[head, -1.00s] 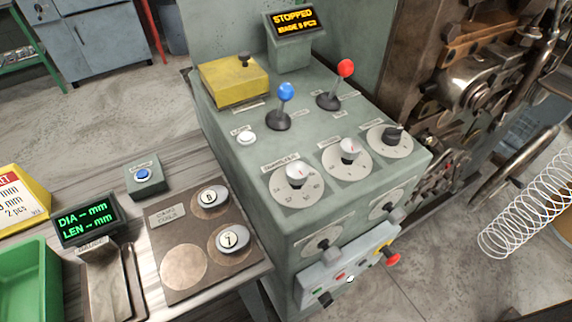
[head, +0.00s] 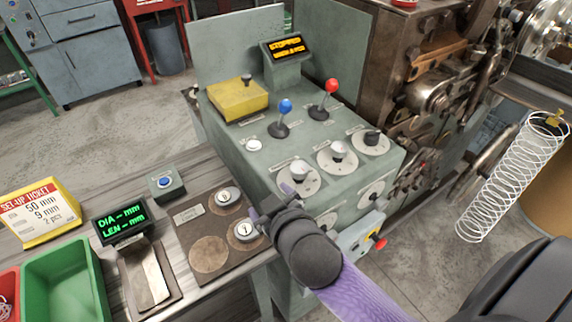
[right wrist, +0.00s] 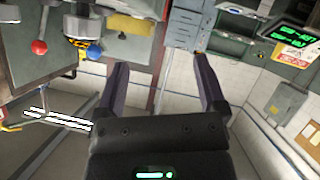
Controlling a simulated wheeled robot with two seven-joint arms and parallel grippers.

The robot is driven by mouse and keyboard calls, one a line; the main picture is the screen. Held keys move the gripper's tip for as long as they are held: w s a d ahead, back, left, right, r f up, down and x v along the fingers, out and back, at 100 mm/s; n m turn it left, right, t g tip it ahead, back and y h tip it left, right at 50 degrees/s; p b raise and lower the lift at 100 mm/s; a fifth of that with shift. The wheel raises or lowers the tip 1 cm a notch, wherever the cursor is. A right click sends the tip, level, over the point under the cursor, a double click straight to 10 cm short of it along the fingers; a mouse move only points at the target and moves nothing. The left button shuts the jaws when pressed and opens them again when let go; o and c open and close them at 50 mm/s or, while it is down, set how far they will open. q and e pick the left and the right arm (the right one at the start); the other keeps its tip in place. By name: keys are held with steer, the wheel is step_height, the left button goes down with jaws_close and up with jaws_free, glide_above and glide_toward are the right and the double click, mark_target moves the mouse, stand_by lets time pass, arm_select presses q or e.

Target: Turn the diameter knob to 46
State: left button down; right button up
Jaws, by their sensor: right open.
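The control box (head: 235,140) carries a row of three silver-and-dark knobs on its sloped top. The leftmost knob (head: 299,171), on a pale numbered dial, appears to be the diameter knob; its label and pointer are too small to read now. My right gripper (head: 262,212) is in front of the box, left of and below that knob and apart from it, over the edge of the tool plate. It is open and empty; the right wrist view shows its two spread fingers (right wrist: 161,75). My left gripper is not in view.
A middle knob (head: 338,150) and right knob (head: 372,136) sit close by. Blue (head: 284,105) and red (head: 331,86) levers stand behind them. The tool plate (head: 190,216) holds two numbered discs. A wire coil (head: 510,180) is at right.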

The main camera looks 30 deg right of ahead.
steer(key=w+a+r+n+t+y, duration=0.3)
steer(key=a+r+n+y, duration=0.15)
steer(key=r, duration=0.25)
steer(key=w+a+r+n+t+y, duration=0.3)
steer(key=w+r+n+t+y, duration=0.1)
steer(key=r+n+y, duration=0.25)
steer(key=a+r+n+g+y, duration=0.3)
steer(key=a+n+g+y, duration=0.15)
steer(key=n, duration=0.25)
steer(key=n+g+h, duration=0.9)
steer(key=g+h, duration=0.5)
steer(key=g, duration=0.1)
glide_above(300, 166)
step_height(300, 166, down, 8)
step_height(300, 166, down, 9)
steer(key=shift+f+b, duration=0.15)
steer(key=shift+b, duration=0.35)
jaws_close()
